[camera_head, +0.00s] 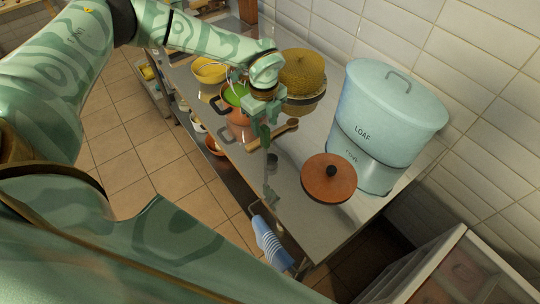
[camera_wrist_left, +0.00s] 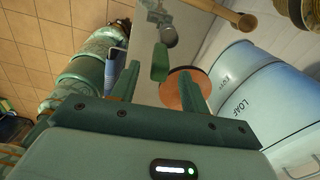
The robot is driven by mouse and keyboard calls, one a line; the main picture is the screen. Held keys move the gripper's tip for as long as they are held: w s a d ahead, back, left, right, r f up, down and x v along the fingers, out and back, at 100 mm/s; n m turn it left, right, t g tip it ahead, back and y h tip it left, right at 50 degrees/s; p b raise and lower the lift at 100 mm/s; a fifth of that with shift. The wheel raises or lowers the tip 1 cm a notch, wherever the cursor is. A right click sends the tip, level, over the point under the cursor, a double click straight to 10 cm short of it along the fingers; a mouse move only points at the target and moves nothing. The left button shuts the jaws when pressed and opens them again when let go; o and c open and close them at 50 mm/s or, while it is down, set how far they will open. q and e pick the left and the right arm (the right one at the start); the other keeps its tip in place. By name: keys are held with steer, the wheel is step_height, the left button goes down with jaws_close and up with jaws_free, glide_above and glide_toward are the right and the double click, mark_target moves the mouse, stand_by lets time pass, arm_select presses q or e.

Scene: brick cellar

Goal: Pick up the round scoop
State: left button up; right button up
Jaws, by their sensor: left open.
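The round scoop (camera_head: 271,164) lies on the steel counter (camera_head: 300,225), with a dark round metal bowl and a green handle pointing towards the near edge. In the left wrist view, its green handle (camera_wrist_left: 160,62) shows ahead of the fingertips, between their lines, with the metal bowl beyond. My left gripper (camera_head: 258,140) is above the counter, on the far side of the scoop in the head view. Its two fingers are apart and empty (camera_wrist_left: 160,80) in the left wrist view. My right gripper is not in view.
A wooden spoon (camera_head: 279,132) lies close by the left gripper. A terracotta lid (camera_head: 318,187) and blue loaf bin (camera_head: 390,105) stand to the right. A terracotta pot (camera_head: 239,124), yellow bowl (camera_head: 210,76) and woven basket (camera_head: 303,70) stand behind. A striped towel (camera_head: 270,243) hangs at the front edge.

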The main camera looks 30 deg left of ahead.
mark_target(270, 146)
arm_select(q)
step_height(270, 146, down, 5)
steer(key=shift+r, duration=0.15)
steer(key=shift+s+r, duration=0.1)
steer(key=c, duration=0.3)
jaws_close()
